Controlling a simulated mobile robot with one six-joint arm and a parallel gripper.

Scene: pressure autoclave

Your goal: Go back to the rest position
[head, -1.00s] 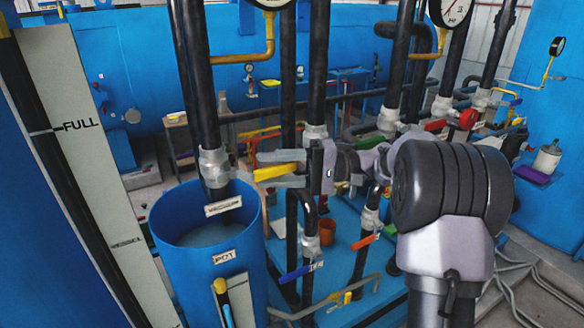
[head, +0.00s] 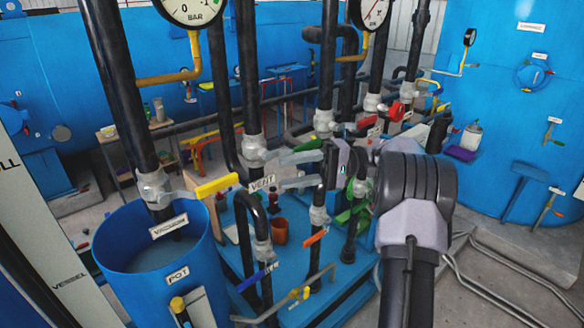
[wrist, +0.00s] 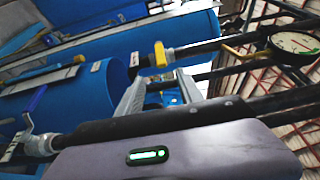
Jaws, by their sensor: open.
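My gripper (head: 284,171) is open and empty. Its two pale grey fingers point left in the head view, to the right of the yellow valve handle (head: 216,186) and visibly apart from it in the picture. The handle belongs to the valve on the black pipe that goes down into the blue pot (head: 108,255). In the wrist view, the grey fingers (wrist: 163,88) show at the centre, with a yellow handle (wrist: 160,54) just beyond them. My arm extends from the lower right of the head view.
A white "VENT" label (head: 262,183) is close by the fingers. Black pipes with gauges (head: 190,8), a blue lever (head: 257,277) and an orange lever (head: 315,236) crowd around the gripper.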

